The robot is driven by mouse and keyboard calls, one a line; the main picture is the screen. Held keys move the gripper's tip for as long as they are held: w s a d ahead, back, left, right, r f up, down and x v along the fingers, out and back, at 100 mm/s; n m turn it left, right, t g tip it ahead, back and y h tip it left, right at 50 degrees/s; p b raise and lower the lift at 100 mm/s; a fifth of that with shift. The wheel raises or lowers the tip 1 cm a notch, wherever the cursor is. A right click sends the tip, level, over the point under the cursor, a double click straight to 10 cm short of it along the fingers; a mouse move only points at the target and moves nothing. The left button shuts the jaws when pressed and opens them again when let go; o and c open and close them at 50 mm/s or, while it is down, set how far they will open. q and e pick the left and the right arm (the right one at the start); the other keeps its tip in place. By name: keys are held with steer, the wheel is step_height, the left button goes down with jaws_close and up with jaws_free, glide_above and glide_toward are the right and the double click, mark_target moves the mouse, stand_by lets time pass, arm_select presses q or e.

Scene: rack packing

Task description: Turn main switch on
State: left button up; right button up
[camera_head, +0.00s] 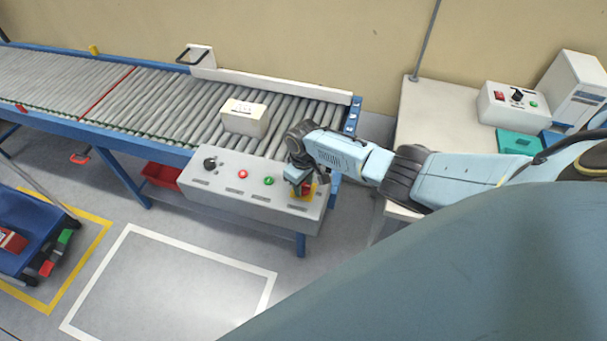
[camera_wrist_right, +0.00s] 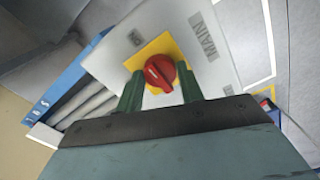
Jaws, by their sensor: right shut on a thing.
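The main switch is a red rotary knob (camera_wrist_right: 160,72) on a yellow plate (camera_wrist_right: 151,52), on a light grey control panel (camera_head: 225,183). A label reading MAIN (camera_wrist_right: 204,35) is beside the plate in the right wrist view. My right gripper (camera_head: 302,189) reaches down over the panel's right end. Its two green fingers (camera_wrist_right: 161,92) stand on either side of the knob and are shut on it. In the head view the gripper hides most of the knob and part of the yellow plate. My left gripper is not in view.
The panel also has a black knob (camera_head: 210,163), a red button (camera_head: 242,174) and a green button (camera_head: 269,181). A white box (camera_head: 245,118) sits on the roller conveyor (camera_head: 160,105) behind it. A side table (camera_head: 440,125) stands right, with a small control box (camera_head: 514,105).

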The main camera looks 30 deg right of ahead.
mark_target(304, 185)
stand_by(0.4)
steer(key=o, duration=1)
steer(key=shift+r, duration=0.6)
step_height(304, 185, up, 12)
steer(key=shift+r+p, duration=0.15)
steer(key=shift+p, duration=0.8)
